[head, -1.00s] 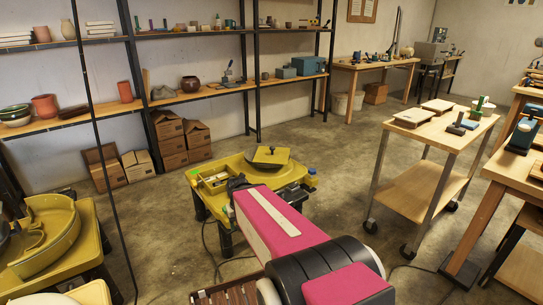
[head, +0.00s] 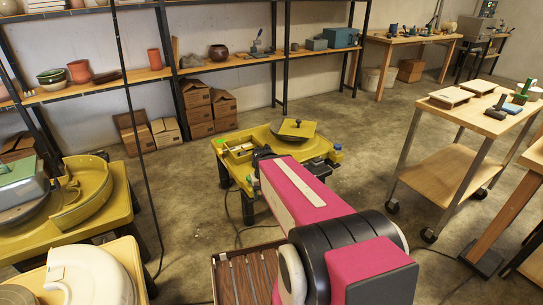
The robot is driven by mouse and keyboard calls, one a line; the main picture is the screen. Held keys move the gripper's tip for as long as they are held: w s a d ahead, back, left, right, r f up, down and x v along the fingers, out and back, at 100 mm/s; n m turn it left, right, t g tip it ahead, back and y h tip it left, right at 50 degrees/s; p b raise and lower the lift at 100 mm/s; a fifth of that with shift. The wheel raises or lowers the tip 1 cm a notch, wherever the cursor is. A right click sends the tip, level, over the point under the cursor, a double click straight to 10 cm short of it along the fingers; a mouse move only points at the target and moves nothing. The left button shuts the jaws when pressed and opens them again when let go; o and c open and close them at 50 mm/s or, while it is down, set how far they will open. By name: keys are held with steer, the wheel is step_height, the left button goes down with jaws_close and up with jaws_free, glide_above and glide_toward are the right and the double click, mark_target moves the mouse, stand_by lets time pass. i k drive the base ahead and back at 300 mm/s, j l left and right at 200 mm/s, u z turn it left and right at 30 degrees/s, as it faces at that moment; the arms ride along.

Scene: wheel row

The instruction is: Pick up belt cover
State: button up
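I cannot tell for sure which thing is the belt cover. A cream rounded cover-like piece (head: 92,275) lies at the lower left, cut by the frame edge. My pink arm reaches toward this wheel. Only a dark part of my gripper (head: 263,153) shows at the arm's far end, by the wheel's near edge. Its fingers are hidden, so its opening and anything in it cannot be seen.
A wooden cart (head: 460,118) with boards and tools stands at right. Shelves (head: 140,76) and cardboard boxes (head: 197,108) line the wall. Concrete floor (head: 370,125) is free between wheel and cart.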

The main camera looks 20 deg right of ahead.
mark_target(298, 128)
steer(key=i+l+z, duration=0.1)
steer(key=i+l, duration=0.35)
steer(key=l, duration=0.15)
steer(key=i+l+z, duration=0.15)
steer(key=i+l, duration=0.3)
steer(key=l, duration=0.15)
